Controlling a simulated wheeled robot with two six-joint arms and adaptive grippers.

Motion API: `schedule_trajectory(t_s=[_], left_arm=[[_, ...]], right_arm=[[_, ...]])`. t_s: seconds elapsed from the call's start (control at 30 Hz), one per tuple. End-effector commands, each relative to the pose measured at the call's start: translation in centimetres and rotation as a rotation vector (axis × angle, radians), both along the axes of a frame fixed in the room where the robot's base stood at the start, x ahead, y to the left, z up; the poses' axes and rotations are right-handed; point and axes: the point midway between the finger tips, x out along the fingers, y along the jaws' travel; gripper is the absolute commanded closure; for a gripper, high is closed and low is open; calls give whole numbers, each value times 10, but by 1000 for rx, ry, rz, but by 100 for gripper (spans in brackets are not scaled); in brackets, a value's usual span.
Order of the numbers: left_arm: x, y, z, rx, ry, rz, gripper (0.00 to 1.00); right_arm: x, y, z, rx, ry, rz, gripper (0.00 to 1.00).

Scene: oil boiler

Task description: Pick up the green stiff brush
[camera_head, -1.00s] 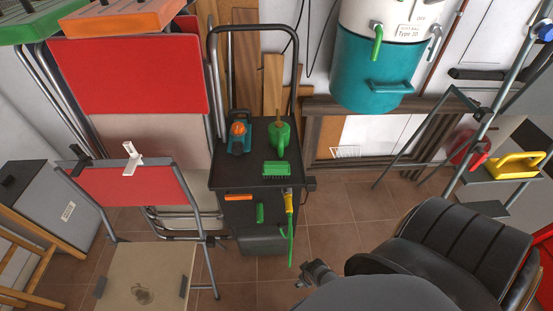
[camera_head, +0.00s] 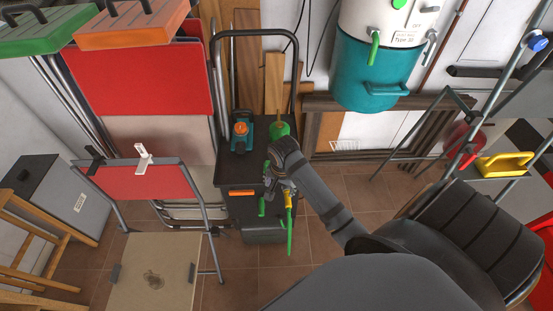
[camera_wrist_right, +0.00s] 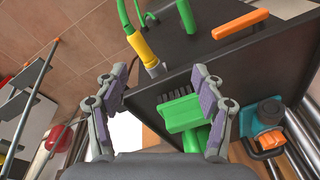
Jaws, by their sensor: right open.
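The green stiff brush (camera_wrist_right: 183,113) lies on the dark top of the cart (camera_head: 233,168), with its dark bristles showing in the right wrist view. My right gripper (camera_head: 277,187) is at the front edge of the cart top. In the right wrist view its two fingers (camera_wrist_right: 160,84) are open and empty. The brush appears between them, closer to the right-hand finger, which overlaps its edge in the picture. I cannot tell whether they touch. My left gripper is not in view.
An orange handle (camera_head: 242,193) and a yellow-green tool (camera_head: 289,215) are on the cart's front. A black chair (camera_head: 465,235) stands at the right.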

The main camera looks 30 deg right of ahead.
Motion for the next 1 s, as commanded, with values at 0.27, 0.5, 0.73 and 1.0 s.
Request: schedule_trajectory(t_s=[0.27,0.5,0.73,1.0], left_arm=[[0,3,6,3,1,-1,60],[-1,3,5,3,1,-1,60],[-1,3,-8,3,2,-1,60],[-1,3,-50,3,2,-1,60]], right_arm=[[71,-32,68,101,62,-806,31],[90,-43,93,129,96,-1123,31],[90,-43,80,130,97,-1132,31],[90,-43,38,130,95,-1130,31]])
